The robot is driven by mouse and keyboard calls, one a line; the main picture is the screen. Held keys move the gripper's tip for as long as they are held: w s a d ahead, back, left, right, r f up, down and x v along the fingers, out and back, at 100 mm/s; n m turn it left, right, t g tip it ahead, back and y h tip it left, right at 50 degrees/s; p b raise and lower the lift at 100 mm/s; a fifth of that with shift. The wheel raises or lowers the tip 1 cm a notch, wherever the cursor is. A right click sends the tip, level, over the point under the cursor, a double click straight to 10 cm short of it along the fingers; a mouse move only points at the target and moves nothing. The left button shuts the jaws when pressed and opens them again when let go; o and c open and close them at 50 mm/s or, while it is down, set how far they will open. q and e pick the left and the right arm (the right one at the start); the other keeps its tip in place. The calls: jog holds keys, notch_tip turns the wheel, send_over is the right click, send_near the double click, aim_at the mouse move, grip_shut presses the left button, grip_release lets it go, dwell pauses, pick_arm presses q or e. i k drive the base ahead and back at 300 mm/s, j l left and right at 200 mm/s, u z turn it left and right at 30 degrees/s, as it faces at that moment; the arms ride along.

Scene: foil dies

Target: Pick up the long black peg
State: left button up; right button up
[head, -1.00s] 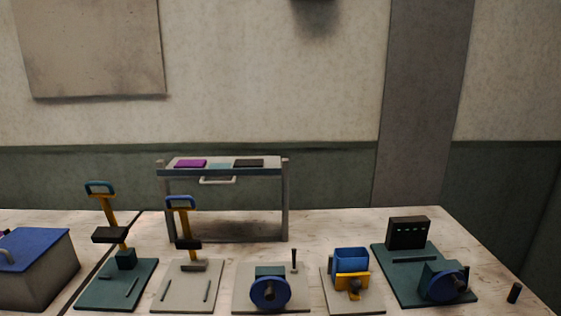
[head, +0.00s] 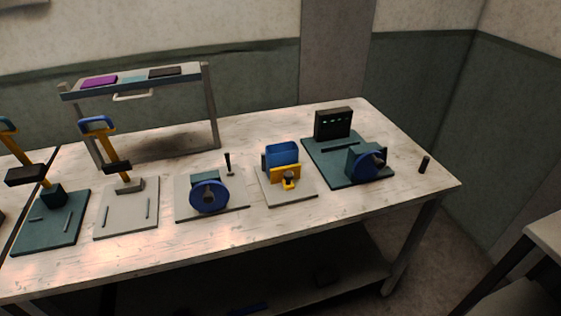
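A short, thick black peg (head: 424,164) stands nearly upright by itself near the right end of the workbench. A thinner black upright piece (head: 228,164) with a wider foot stands on the pale base plate behind the blue wheel. I cannot tell for sure which of these is the long black peg. Neither of my grippers is in the head view.
The workbench (head: 370,215) carries several plate-mounted devices, including a blue wheel (head: 208,197), a blue box on a yellow mount (head: 282,155) and a green-based machine (head: 330,165). A raised rack (head: 135,82) stands behind. Another table (head: 545,235) is at lower right.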

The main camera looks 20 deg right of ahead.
aim_at(426, 159)
jog(key=z, duration=1.5)
jog(key=i+l, duration=0.1)
jog(key=l, duration=0.2)
jog(key=i+l+u, duration=0.15)
jog(key=l, duration=0.15)
jog(key=k, duration=0.05)
